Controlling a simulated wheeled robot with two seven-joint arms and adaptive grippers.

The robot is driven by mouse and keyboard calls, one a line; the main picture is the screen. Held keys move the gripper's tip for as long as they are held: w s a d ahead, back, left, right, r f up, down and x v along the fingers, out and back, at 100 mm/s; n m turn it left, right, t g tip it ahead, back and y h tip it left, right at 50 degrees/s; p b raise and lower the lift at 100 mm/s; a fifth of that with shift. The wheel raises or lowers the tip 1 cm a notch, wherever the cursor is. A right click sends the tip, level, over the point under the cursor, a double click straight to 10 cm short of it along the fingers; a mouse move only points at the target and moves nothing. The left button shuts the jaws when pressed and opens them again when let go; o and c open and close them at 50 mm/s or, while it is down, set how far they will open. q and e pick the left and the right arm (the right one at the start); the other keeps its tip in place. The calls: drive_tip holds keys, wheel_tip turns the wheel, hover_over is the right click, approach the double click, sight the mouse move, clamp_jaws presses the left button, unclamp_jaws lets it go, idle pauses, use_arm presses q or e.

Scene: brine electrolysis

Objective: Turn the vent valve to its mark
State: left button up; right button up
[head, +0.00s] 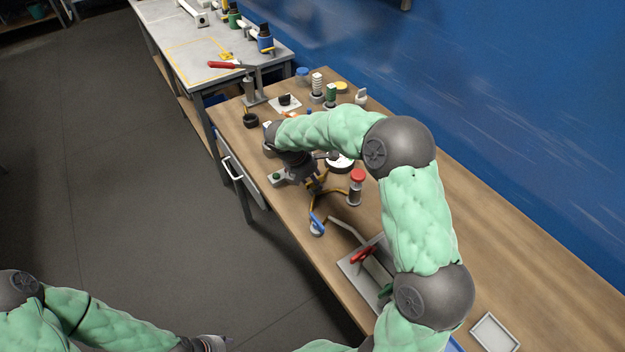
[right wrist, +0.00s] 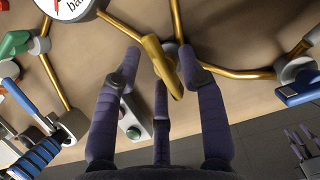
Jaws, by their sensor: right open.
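A yellow valve lever (right wrist: 160,62) on brass piping is in the middle of the right wrist view. The frames do not mark which valve is the vent valve, and I can make out no target mark. My right gripper (right wrist: 158,72) is open, its fingers on either side of and below the yellow lever; contact cannot be told. In the head view my right gripper (head: 313,183) is over the piping, and its own arm hides part of the bench. My left gripper (head: 215,343) is at the bottom edge, away from the bench; its fingers are unclear.
A dial gauge (right wrist: 72,6), a green handle (right wrist: 14,43) and blue levers (right wrist: 300,90) surround the right gripper. A red-capped cylinder (head: 356,187) stands beside the piping. A tray with a red-handled part (head: 362,255) is nearer. Bottles (head: 317,86) stand at the back.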

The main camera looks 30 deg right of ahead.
clamp_jaws()
idle(0.3)
